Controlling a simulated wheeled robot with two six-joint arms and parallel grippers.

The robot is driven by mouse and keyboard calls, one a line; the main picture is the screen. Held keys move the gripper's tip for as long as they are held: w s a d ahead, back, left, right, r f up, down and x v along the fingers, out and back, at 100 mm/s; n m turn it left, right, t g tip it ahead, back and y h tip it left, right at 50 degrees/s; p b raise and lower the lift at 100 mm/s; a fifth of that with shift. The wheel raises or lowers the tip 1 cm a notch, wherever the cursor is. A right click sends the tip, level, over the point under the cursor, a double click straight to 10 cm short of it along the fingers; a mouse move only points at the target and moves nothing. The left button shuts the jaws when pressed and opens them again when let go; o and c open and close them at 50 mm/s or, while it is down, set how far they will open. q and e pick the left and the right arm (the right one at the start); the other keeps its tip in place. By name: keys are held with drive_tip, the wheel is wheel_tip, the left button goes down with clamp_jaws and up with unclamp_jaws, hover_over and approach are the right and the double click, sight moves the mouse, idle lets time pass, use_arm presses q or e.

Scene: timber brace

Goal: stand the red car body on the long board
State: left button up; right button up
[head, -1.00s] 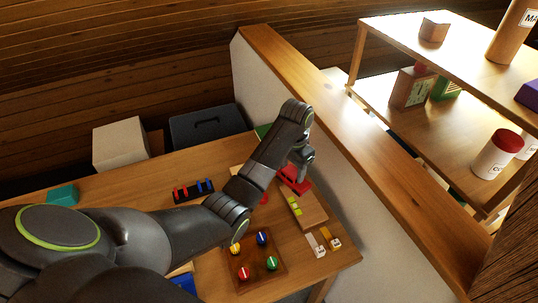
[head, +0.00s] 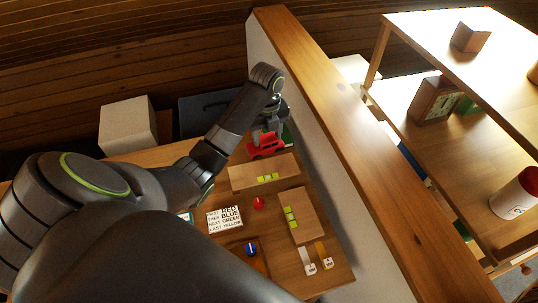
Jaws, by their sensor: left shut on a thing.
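The red car body (head: 266,147) is in my left gripper (head: 267,133), whose jaws are shut on it from above. It is at the far edge of the wider-looking wooden board (head: 240,178), which has several yellow-green blocks (head: 268,178) on it. I cannot tell whether the car touches the board or hangs just above or behind it. A second board (head: 307,213), also with yellow-green blocks, lies nearer and to the right. My right gripper is not in view.
A red round piece (head: 258,203) and a lettered card (head: 225,217) lie on the table. A tray with a blue ball (head: 251,249) and two small tagged pieces (head: 308,262) are nearer. A partition wall (head: 330,120) bounds the right side. My left arm hides much of the table.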

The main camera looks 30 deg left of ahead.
sight(266, 146)
use_arm(q)
drive_tip(key=shift+a+r+m, duration=0.1)
drive_tip(key=shift+a+m, duration=0.15)
drive_tip(key=shift+m, duration=0.35)
wheel_tip(266, 146, down, 6)
drive_tip(key=b, duration=0.5)
drive_tip(key=shift+r+b, duration=0.2)
drive_tip(key=shift+b, duration=0.2)
drive_tip(key=shift+f+b, duration=0.5)
drive_tip(key=shift+f, duration=0.35)
wheel_tip(266, 146, down, 2)
drive_tip(key=shift+f, duration=0.25)
drive_tip(key=shift+f, duration=0.2)
drive_tip(key=o, duration=1)
